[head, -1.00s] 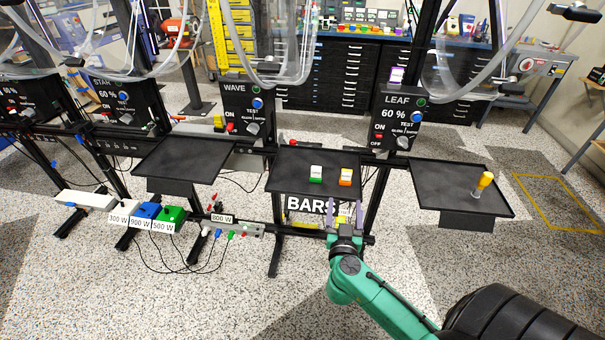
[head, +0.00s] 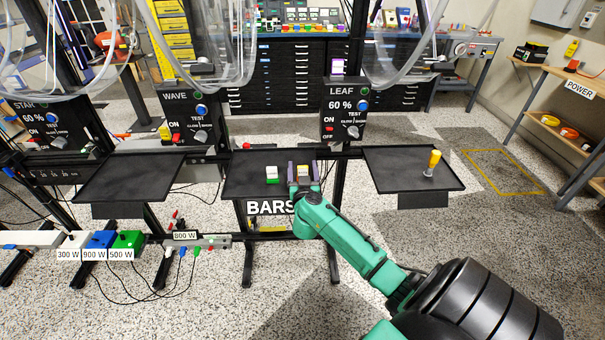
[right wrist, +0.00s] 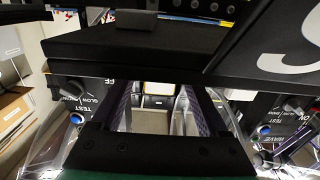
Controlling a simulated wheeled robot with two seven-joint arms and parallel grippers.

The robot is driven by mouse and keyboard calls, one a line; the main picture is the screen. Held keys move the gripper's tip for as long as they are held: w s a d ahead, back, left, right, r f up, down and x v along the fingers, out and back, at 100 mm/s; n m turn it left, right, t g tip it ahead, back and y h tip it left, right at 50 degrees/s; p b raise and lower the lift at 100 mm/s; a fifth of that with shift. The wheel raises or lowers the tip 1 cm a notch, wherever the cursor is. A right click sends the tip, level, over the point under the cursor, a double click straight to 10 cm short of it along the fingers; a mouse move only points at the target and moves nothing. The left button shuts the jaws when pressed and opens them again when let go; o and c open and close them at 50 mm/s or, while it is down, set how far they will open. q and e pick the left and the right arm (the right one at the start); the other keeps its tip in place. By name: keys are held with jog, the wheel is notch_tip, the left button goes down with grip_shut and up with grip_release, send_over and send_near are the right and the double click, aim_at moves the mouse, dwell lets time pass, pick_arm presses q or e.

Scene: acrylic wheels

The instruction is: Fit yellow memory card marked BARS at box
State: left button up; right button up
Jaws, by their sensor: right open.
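A small orange-yellow card block with a white face (head: 303,171) is on the middle black tray (head: 240,188); no BARS marking is legible on it. My right gripper (head: 304,170) is open, its purple fingers on either side of the block; contact cannot be told. In the right wrist view, a white and yellow piece (right wrist: 160,88) shows between the fingertips (right wrist: 160,95). A white BARS sign (head: 268,208) hangs below the tray's front edge. Yellow parts (head: 280,228) show partly hidden beneath it; I cannot identify the box with certainty. My left gripper is out of view.
A green and white block (head: 272,174) stands left of the gripper on the same tray. The right tray (head: 395,170) holds a yellow-topped peg (head: 432,162); the left tray (head: 120,178) is bare. Control panels LEAF (head: 343,110) and WAVE (head: 188,115) stand behind.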

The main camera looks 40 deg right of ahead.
jog(key=shift+s, duration=0.1)
grip_shut()
jog(key=shift+r, duration=0.1)
